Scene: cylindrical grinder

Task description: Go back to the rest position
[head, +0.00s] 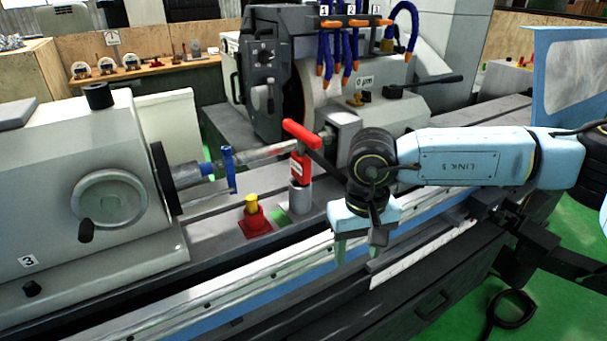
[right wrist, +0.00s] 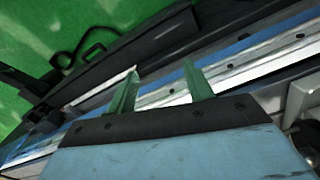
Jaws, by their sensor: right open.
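My right gripper (head: 357,248) hangs from the right arm, fingers pointing down, above the front rail of the grinder. Its two greenish fingers stand apart with nothing between them; they also show in the right wrist view (right wrist: 158,95) over the rail. The arm comes in from the right, and its pale blue link (head: 470,155) lies nearly level over the machine bed. My left gripper is not in view.
A red-handled tool (head: 301,165) stands left of my right gripper. A red base with a yellow knob (head: 253,213) is further left. The workhead (head: 85,195) fills the left side. Coolant hoses (head: 345,45) hang over the wheel.

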